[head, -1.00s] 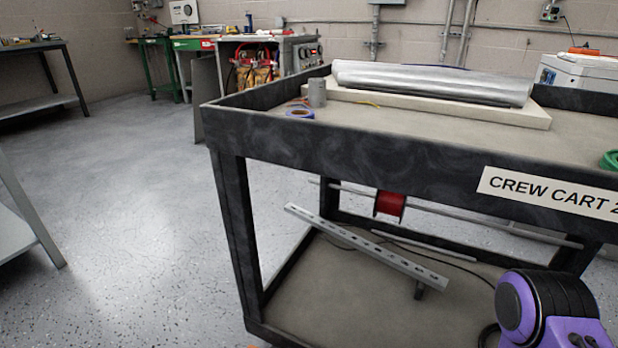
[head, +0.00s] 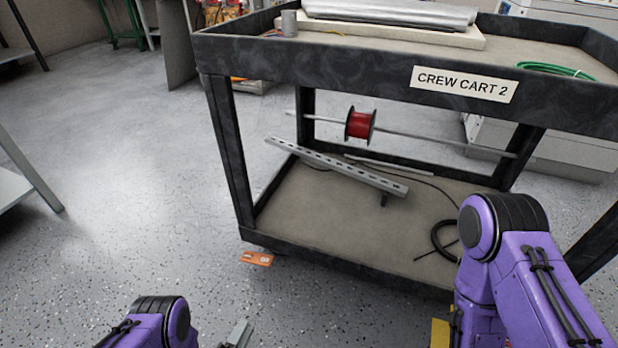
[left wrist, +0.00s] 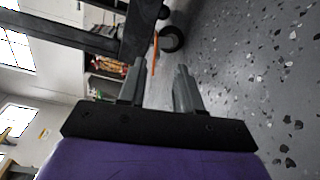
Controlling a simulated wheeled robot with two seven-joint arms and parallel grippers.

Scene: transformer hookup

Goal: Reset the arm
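My left arm (head: 160,322) is purple and comes in at the bottom left of the head view. Only a grey tip of my left gripper (head: 238,335) shows at the bottom edge there. In the left wrist view my left gripper (left wrist: 158,82) has its two grey fingers apart, with nothing between them. My right arm (head: 520,265) is purple and bent in front of the cart's lower right. My right gripper is not visible.
A black cart (head: 310,65) labelled CREW CART 2 stands close ahead. Its lower shelf (head: 340,225) holds a slotted metal rail (head: 335,165) and a black cable (head: 440,235). A red spool (head: 361,125) hangs on a rod. An orange object (head: 257,258) lies beside the cart. Floor at left is clear.

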